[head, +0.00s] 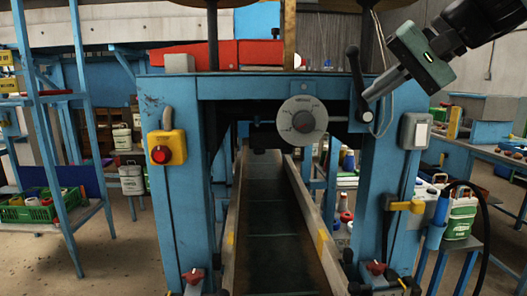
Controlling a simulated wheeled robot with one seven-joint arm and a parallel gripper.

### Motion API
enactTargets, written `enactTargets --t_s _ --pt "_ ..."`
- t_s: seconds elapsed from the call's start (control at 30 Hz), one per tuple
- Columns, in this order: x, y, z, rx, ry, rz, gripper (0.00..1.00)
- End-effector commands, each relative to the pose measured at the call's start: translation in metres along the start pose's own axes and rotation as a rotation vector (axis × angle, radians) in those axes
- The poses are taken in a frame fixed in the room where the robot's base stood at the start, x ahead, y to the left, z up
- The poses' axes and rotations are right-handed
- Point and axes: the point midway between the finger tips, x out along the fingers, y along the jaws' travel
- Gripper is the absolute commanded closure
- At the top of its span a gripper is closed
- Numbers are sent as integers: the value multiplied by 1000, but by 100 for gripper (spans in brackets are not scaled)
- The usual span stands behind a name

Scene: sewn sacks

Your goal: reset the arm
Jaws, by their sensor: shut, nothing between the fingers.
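My gripper (370,94) comes in from the upper right of the head view, slanting down to the left. Its grey fingers are together and hold nothing. The fingertips appear close to a black-knobbed lever (356,68) on the right side of the blue machine frame (172,100); I cannot tell whether they touch it. No sewn sack is clearly seen.
A dark conveyor (268,220) runs through the frame below a round dial (301,121). A yellow box with a red button (164,148) is on the left post, a grey switch box (415,131) on the right post. A blue rack (35,100) stands left.

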Motion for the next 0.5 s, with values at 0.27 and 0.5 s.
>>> enactTargets --t_s 0.27,0.5 --pt "107 60 166 -272 -320 258 100" --pt "128 137 301 -638 -561 437 100"
